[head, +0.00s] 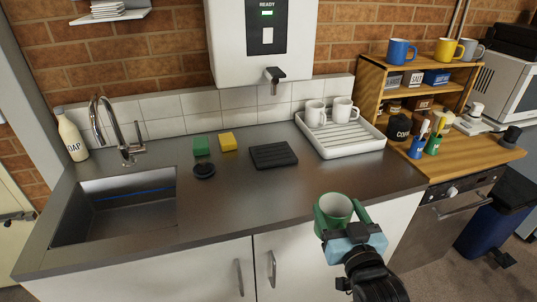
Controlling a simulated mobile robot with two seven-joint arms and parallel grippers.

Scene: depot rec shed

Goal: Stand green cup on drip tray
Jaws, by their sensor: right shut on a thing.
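The green cup (320,222), pale inside, is upright in my right gripper (342,224) in front of the counter's front edge. My right gripper is shut on the cup, reaching it from the lower right; its exact grip on the cup is partly hidden. The drip tray (273,155), a small black ribbed square, lies on the steel counter below the wall boiler's tap. It is bare, farther back and to the left of the cup. My left gripper is not in view.
The boiler tap (275,76) hangs above the drip tray. A white tray (350,150) with two white mugs stands to its right. A green sponge (201,145), yellow sponge (227,141) and black round item (204,170) lie left. The counter front (240,205) is clear.

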